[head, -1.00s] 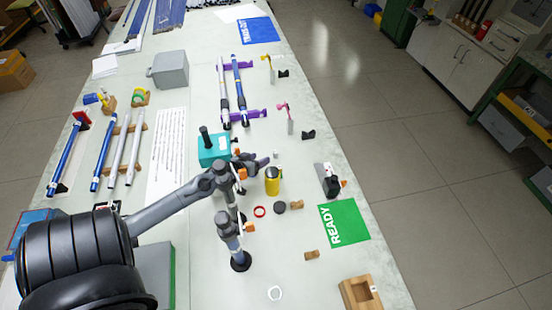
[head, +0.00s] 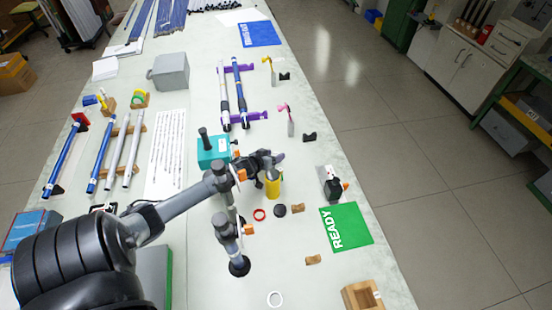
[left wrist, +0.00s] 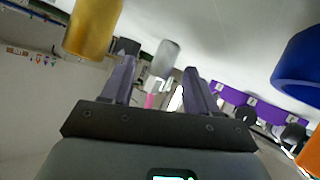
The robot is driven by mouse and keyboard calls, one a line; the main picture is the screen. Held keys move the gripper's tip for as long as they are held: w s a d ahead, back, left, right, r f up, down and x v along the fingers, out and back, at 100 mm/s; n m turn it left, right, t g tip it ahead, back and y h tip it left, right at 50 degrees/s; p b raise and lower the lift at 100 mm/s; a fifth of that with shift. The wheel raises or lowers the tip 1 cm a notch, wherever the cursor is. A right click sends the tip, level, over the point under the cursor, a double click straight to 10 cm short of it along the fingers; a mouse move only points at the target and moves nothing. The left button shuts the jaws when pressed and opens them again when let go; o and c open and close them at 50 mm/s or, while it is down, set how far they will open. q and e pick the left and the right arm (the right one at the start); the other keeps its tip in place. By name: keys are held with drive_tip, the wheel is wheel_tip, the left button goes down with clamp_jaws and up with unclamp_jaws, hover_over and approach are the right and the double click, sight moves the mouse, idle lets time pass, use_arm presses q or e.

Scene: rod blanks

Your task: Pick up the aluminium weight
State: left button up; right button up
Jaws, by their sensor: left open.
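A small silver-grey cylinder that looks like the aluminium weight (left wrist: 166,58) shows in the left wrist view. It stands beyond my fingertips and between them as seen from there, with clear space around it. In the head view my gripper hides it. My left gripper (head: 276,158) is open and empty, low over the table just behind the yellow cylinder. Its two purple-grey fingers (left wrist: 157,70) are spread in the left wrist view. My right gripper is not in view.
The yellow cylinder (head: 273,188) stands very close to my left gripper. A teal box (head: 212,158) is on its left, a purple rack with rods (head: 250,115) behind. A black disc (head: 280,211), red ring (head: 259,214) and green READY mat (head: 346,226) lie nearer the front.

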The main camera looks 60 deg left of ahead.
use_arm(q)
clamp_jaws()
idle(0.4)
